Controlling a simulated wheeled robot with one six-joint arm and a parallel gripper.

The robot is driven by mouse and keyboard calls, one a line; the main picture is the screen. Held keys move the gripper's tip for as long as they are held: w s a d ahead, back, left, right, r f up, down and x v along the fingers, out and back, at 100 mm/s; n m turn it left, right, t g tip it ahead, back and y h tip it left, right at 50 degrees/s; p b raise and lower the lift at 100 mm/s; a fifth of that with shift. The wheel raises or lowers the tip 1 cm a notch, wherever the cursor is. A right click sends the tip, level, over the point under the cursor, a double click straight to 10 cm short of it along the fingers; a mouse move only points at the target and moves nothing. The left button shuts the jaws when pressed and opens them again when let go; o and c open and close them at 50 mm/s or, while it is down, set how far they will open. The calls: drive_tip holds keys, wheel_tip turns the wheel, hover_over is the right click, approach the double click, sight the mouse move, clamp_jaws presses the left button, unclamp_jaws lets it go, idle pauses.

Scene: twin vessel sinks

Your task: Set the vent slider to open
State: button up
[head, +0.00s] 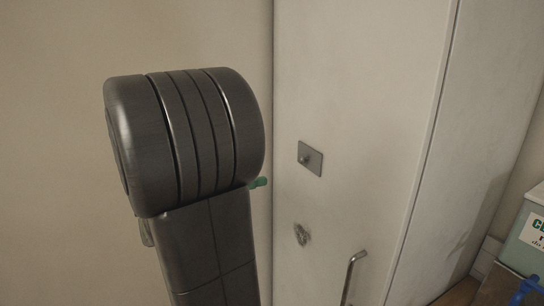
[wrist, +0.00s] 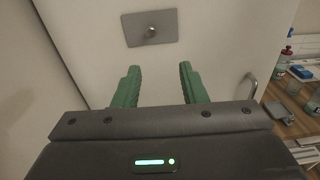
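The vent slider (head: 310,158) is a small grey metal plate with a short round knob on a pale cabinet panel. In the wrist view the plate (wrist: 150,28) lies ahead of the fingertips, with its knob near the middle. My gripper (wrist: 158,72) has two green fingers spread apart, open and empty, with the plate beyond and above the gap. The fingers do not appear to touch the plate. In the head view my dark arm hides most of the gripper; only a green fingertip (head: 258,182) shows, left of the plate.
A bar handle (head: 352,277) sticks out from the panel, below and right of the plate; it is also right of my gripper in the wrist view (wrist: 247,86). A worn patch (head: 302,235) marks the panel. A wooden counter (wrist: 289,103) with bottles lies at right.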

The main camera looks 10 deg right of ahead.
sight(299, 160)
drive_tip(key=shift+t+h, duration=0.3)
drive_tip(key=x, duration=0.4)
drive_tip(key=p+x, duration=0.1)
drive_tip(key=x, duration=0.3)
drive_tip(key=w+p+x, duration=0.1)
drive_tip(key=x, duration=0.4)
drive_tip(key=shift+a+r, duration=0.2)
drive_tip(key=shift+r, duration=0.2)
clamp_jaws()
